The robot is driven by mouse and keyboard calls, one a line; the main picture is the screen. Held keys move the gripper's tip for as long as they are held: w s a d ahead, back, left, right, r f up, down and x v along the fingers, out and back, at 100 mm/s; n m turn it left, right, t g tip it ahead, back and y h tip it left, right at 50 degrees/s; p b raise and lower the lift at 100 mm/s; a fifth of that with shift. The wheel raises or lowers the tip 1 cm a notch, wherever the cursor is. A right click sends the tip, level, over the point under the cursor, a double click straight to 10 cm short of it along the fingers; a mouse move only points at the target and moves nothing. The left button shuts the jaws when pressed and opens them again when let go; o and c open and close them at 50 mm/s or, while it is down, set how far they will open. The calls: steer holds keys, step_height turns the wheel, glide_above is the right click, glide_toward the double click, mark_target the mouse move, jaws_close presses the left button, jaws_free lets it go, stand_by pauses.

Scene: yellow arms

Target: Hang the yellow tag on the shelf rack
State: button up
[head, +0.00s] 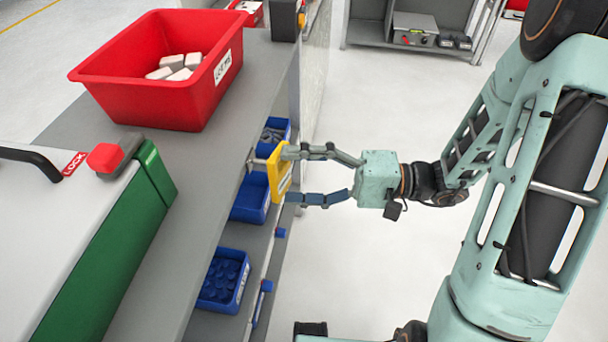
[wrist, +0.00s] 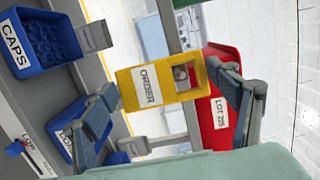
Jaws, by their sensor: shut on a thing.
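The yellow tag (head: 279,172) is upright at the front of the shelf rack (head: 262,262), beside the blue bins. In the wrist view the tag (wrist: 128,90) has a white ORDER label and a square opening at its right end. A grey round-ended piece (wrist: 181,72) shows in that opening; I cannot tell whether it passes through. My gripper (head: 286,176) is shut on the tag, one finger at each end. In the wrist view the fingers of my gripper (wrist: 160,82) press its left and right edges.
Blue bins (head: 250,204) (head: 224,280) sit on the rack's shelf, below the grey worktop (head: 180,215). A red bin (head: 165,105) of white blocks stands on the worktop. A green-sided machine (head: 95,270) is at left. Open floor (head: 335,260) lies right of the rack.

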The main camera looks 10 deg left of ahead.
mark_target(284, 180)
steer(key=shift+a+f, duration=0.1)
steer(key=shift+a, duration=0.95)
steer(key=shift+w+a+f+b, duration=0.15)
steer(key=shift+a+f+b, duration=0.45)
steer(key=shift+a+b, duration=0.1)
steer(key=o, duration=1.2)
